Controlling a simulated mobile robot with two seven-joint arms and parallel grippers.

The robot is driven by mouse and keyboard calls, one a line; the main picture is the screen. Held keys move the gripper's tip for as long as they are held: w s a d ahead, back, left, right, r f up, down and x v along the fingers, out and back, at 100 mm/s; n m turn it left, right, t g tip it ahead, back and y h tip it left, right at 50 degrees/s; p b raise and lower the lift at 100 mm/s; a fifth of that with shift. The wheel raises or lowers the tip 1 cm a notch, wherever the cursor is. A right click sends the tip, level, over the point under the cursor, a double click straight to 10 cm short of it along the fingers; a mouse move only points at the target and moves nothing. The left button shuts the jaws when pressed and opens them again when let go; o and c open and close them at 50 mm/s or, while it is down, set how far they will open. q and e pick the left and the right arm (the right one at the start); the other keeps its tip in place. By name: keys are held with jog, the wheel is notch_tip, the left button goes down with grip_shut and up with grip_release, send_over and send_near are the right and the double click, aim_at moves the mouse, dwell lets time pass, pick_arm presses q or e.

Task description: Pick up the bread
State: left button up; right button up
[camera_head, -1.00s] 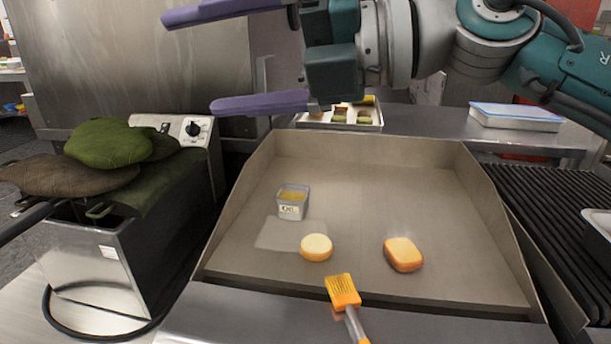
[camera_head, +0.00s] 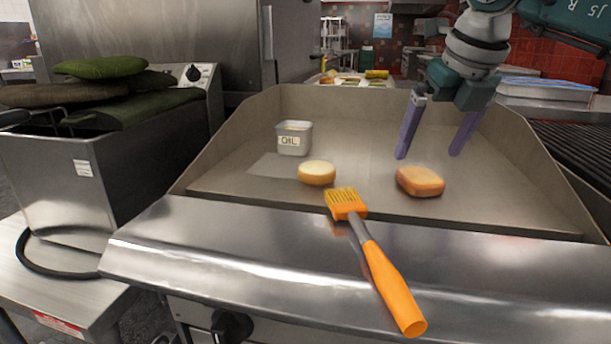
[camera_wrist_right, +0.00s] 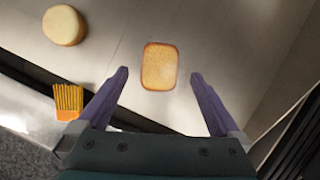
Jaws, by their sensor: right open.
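A square golden-brown piece of bread (camera_head: 420,181) lies on the flat griddle (camera_head: 235,172), right of centre. A rounder pale bun (camera_head: 317,173) lies to its left. My right gripper (camera_head: 430,156) is open and empty, pointing down above the griddle around the square bread's place in the head view. In the right wrist view the square bread (camera_wrist_right: 160,66) lies ahead of and between the two purple fingers (camera_wrist_right: 160,80), with no finger touching it. The round bun (camera_wrist_right: 64,26) shows at the upper left there. My left gripper is not in view.
An orange-handled brush (camera_head: 378,272) lies across the griddle's front edge. A metal oil container (camera_head: 294,139) stands behind the round bun. The griddle has raised side and back walls (camera_head: 350,100).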

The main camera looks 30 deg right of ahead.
aim_at(421, 175)
jog(key=f, duration=0.4)
jog(key=shift+w+d+f+b, duration=0.1)
jog(key=shift+w+b, duration=0.1)
jog(key=shift+b, duration=0.15)
jog(key=shift+w+d+f, duration=0.1)
jog(key=shift+w+f, duration=0.15)
jog(key=shift+f, duration=0.15)
jog(key=c, duration=1.4)
jog(key=shift+o, duration=0.2)
notch_tip(421, 175, up, 20)
jog(key=p, duration=0.3)
